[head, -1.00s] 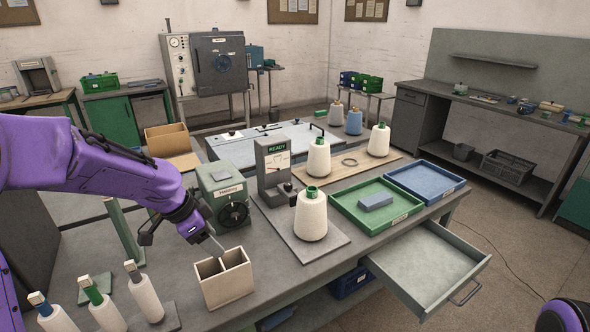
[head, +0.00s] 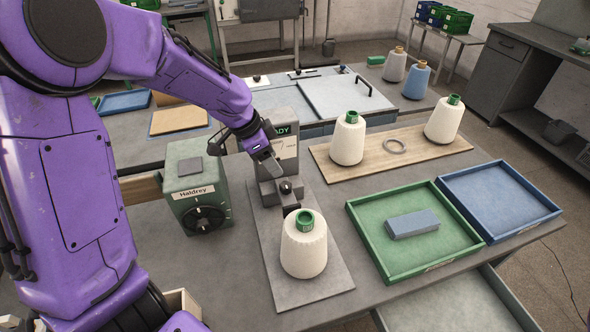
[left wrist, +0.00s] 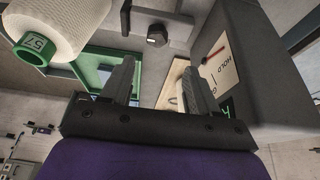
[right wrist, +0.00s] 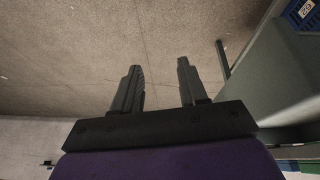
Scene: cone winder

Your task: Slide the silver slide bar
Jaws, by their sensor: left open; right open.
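The grey winder unit (head: 283,136) stands on a grey base plate with a lit display, partly hidden by my left arm. At its foot is a grey block (head: 268,193) with a dark round knob (head: 286,186); I cannot clearly tell which part is the silver slide bar. My left gripper (head: 272,165) is open and empty, pointing down just above the block beside the display. In the left wrist view, a dark knob (left wrist: 157,35) shows beyond the open fingers (left wrist: 158,64), apart from them. My right gripper (right wrist: 158,67) is open and empty over bare floor.
A white cone (head: 303,255) stands on the front of the base plate. A green box (head: 197,187) is left of the winder. A green tray (head: 376,255) and blue tray (head: 540,215) lie right. A board (head: 395,170) with two cones is behind.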

